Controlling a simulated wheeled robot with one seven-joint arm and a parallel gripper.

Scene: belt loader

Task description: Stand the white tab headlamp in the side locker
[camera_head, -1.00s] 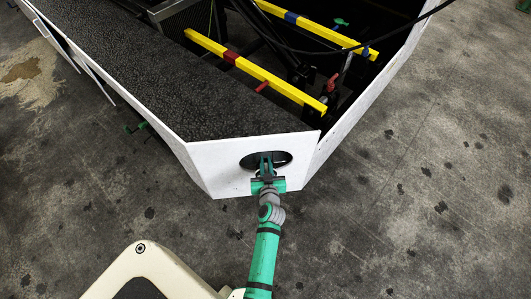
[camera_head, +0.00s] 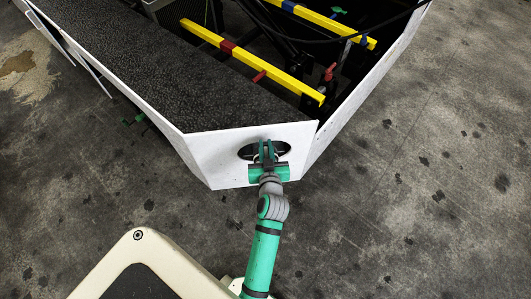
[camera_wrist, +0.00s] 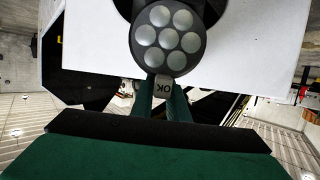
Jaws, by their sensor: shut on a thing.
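My gripper (camera_head: 266,150) is at the dark oval opening in the loader's white corner panel. In the wrist view my gripper (camera_wrist: 163,92) is shut on the pale tab, marked "OK", of a headlamp. The headlamp (camera_wrist: 167,39) is a round dark-rimmed disc with several grey lenses, set against the dark opening. I cannot tell how far it sits in or out of the opening. In the head view my gripper hides it. I cannot tell for sure which part is the side locker.
The loader's white corner panel (camera_head: 208,158) is close ahead. White flaps (camera_head: 88,68) stand out along its left side, with a green handle (camera_head: 134,119) low down. Yellow rails (camera_head: 255,65) lie inside the loader. The floor (camera_head: 430,210) to the right is clear.

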